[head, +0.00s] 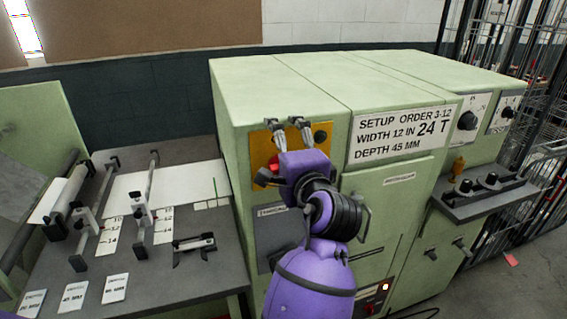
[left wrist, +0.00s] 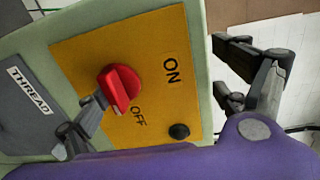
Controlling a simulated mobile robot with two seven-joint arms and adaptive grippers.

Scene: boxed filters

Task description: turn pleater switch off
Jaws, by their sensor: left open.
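The pleater switch is a red knob (left wrist: 120,88) on a yellow panel (left wrist: 80,50) with ON and OFF labels. The knob's raised ridge has its lower end close to the OFF label; I cannot tell which position is set. In the head view the red knob (head: 274,162) shows only partly beside my purple wrist, on the panel's left side. My left gripper (head: 283,125) is open in front of the panel. In the left wrist view one finger is close to the knob's left side, the other is beyond the panel's right edge. Contact is unclear. My right gripper is out of view.
A black button (left wrist: 179,131) sits on the same panel near the OFF label. The green machine (head: 300,85) carries a setup sign (head: 402,135) to the right. A grey table (head: 225,262) with rods and cards stands left. A control shelf (head: 480,203) juts out right.

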